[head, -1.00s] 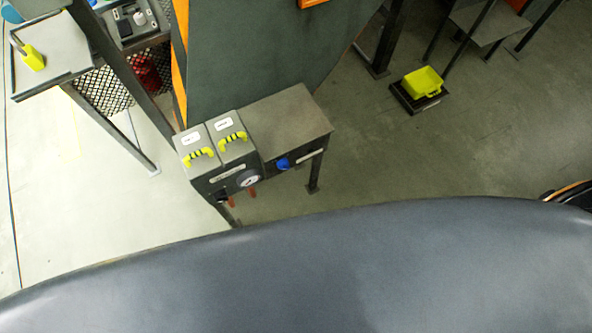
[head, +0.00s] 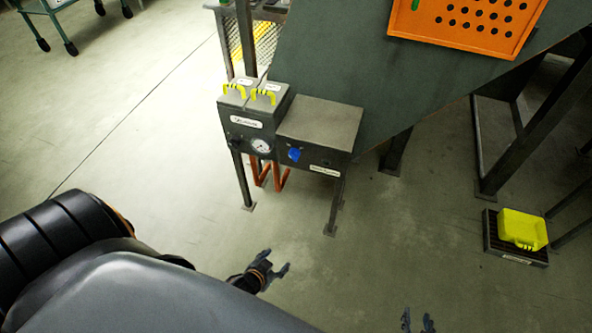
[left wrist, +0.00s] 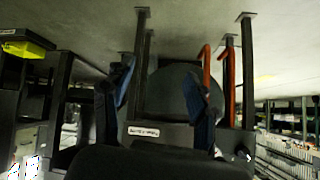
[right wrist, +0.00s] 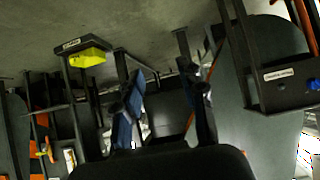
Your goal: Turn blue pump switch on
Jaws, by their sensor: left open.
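The blue pump switch (head: 294,154) is a small blue knob on the front of a grey box (head: 320,120) on legs, in the upper middle of the head view. It also shows at the right edge of the right wrist view (right wrist: 313,84). I cannot make it out in the left wrist view, where a finger covers part of the box (left wrist: 165,133). My left gripper (head: 276,262) is open and empty, in front of and below the box. My right gripper (head: 417,314) is open and empty at the bottom edge, further right. Neither touches the switch.
A round gauge (head: 261,146) and boxes with yellow handles (head: 264,95) are left of the switch. Orange pipes (head: 279,180) hang below. The floor before the box is clear.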

